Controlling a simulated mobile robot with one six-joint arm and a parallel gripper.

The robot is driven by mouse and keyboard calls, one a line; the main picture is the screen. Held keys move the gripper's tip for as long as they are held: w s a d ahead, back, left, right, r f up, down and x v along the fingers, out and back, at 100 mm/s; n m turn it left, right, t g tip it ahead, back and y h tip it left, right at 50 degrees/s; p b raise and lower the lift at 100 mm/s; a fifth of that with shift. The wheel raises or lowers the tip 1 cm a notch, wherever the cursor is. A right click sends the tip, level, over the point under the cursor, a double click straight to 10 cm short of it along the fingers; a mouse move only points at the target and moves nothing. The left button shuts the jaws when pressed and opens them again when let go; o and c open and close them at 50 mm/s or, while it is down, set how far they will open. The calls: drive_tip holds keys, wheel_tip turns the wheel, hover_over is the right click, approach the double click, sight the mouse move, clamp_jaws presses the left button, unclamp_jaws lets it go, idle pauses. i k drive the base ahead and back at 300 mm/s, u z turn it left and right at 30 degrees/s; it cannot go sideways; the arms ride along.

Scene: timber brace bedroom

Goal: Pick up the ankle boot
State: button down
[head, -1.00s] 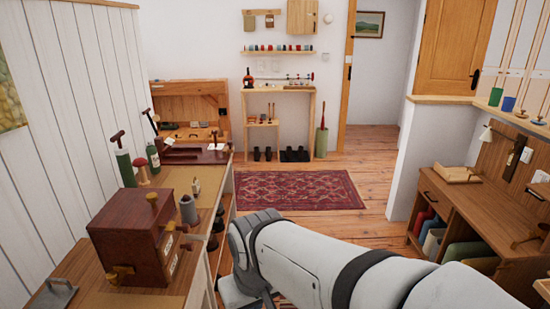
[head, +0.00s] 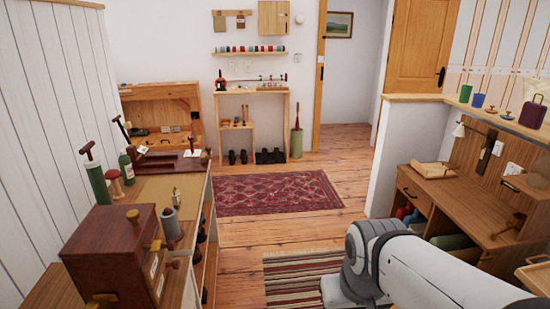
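Dark footwear stands on the floor at the far wall under the wooden console: a dark pair of shoes or boots (head: 238,157) on the left and more dark footwear (head: 270,156) on the right. They are too small to tell which is an ankle boot. Other small dark items (head: 201,235) sit in the open side of the left cabinet, partly hidden, and I cannot tell what they are. My white arm comes in from the lower right and bends down near the striped rug. My gripper's fingers are not visible, and they are far from the footwear under the console.
A long cabinet (head: 177,185) runs along the left wall, bearing a dark red wooden box (head: 105,250). A desk (head: 470,190) stands at the right. A red patterned rug (head: 275,193) and a striped rug (head: 295,280) lie on the open floor between. A doorway opens at the back.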

sight(276, 152)
drive_tip(key=u, duration=0.15)
drive_tip(key=i, duration=6.65)
drive_tip(key=u, duration=1.25)
